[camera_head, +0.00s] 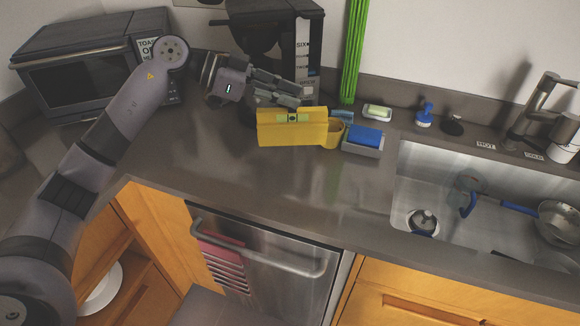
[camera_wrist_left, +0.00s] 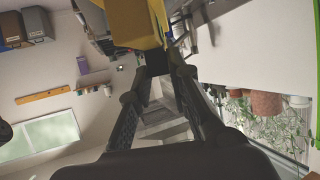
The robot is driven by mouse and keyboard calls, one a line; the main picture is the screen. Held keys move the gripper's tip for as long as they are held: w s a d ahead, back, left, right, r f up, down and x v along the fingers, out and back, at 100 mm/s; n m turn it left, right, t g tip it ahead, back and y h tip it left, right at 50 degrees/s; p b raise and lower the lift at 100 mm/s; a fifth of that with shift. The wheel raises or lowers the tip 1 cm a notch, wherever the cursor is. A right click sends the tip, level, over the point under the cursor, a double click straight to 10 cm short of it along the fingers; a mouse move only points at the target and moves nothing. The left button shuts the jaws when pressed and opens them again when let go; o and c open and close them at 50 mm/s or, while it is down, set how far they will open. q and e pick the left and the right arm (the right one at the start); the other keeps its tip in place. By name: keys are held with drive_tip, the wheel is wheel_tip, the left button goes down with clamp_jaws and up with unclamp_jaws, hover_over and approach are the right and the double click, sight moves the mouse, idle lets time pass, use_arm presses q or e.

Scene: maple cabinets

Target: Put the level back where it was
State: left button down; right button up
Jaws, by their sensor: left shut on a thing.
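The level (camera_head: 292,134) is a yellow block with a green vial along its top edge. In the head view it is at the back of the dark counter, in front of the black coffee machine. My left gripper (camera_head: 290,98) reaches in from the left behind it and is shut on it. The fingertips are partly hidden by the level. In the left wrist view a yellow part of the level (camera_wrist_left: 134,24) shows at the top, at the fingertips. I cannot tell whether the level touches the counter. My right gripper is not in view.
A yellow cup-like piece (camera_head: 334,132) and a grey holder with a blue sponge (camera_head: 363,148) are right beside the level. The steel sink (camera_head: 480,200) is to the right. A toaster oven (camera_head: 85,75) is at the left. The counter's front middle is clear.

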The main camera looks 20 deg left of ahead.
use_arm(q)
wheel_tip(320, 180, down, 16)
drive_tip(key=p, duration=0.1)
drive_tip(key=shift+p, duration=0.3)
drive_tip(key=c, duration=1.5)
unclamp_jaws()
drive_tip(key=shift+f, duration=0.1)
drive_tip(key=shift+b+v, duration=1.65)
drive_tip(key=shift+v, duration=4.55)
